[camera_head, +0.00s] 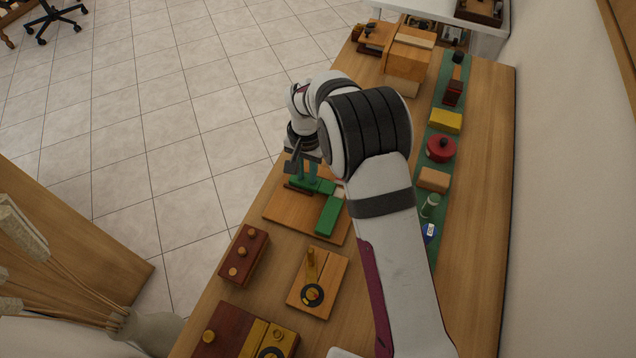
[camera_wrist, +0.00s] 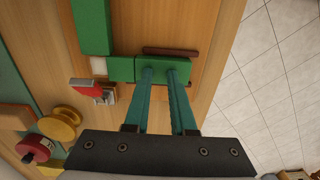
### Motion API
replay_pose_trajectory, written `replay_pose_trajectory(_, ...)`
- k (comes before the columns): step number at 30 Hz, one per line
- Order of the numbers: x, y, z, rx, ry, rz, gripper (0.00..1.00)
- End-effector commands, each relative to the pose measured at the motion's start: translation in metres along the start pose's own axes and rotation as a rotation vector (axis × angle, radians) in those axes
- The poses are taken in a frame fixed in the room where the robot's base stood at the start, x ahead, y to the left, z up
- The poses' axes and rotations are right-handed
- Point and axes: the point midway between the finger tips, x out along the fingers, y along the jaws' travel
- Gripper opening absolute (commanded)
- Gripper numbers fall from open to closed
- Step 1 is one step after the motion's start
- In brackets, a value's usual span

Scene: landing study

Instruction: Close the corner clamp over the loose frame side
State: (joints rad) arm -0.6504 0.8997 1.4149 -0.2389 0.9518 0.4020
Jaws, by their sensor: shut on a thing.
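My gripper (camera_head: 308,172) has two teal fingers, shut on a short green bar, the loose frame side (camera_wrist: 122,69). The bar lies on the wooden board (camera_head: 283,215), between two dark red strips (camera_wrist: 171,51). Its inner end meets or nearly meets a pale corner block (camera_wrist: 99,65), beside a longer green bar (camera_wrist: 92,25) set at a right angle to it. A red lever with a pale edge (camera_wrist: 84,88), which looks like the corner clamp, sits on a small metal base (camera_wrist: 105,97) beside the corner. I cannot tell whether it touches the bar. My arm hides part of the board in the head view.
A dark red block with knobs (camera_head: 244,256) and a wooden dial block (camera_head: 318,283) stand nearer on the bench. A green strip along the right carries a red pot (camera_head: 440,149), a yellow block (camera_head: 446,121) and other items. The tiled floor lies left of the bench.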

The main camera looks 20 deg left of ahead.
Motion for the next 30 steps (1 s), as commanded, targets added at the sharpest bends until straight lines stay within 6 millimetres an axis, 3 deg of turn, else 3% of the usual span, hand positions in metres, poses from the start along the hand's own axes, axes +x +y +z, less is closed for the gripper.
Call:
replay_pose_trajectory(1,0.017,0.01,0.0,-0.016,-0.005,0.023,0.0)
replay_pose_trajectory(10,0.016,0.012,0.0,-0.016,-0.005,0.023,0.0)
replay_pose_trajectory(30,0.016,0.043,0.0,-0.017,-0.006,0.023,0.0)
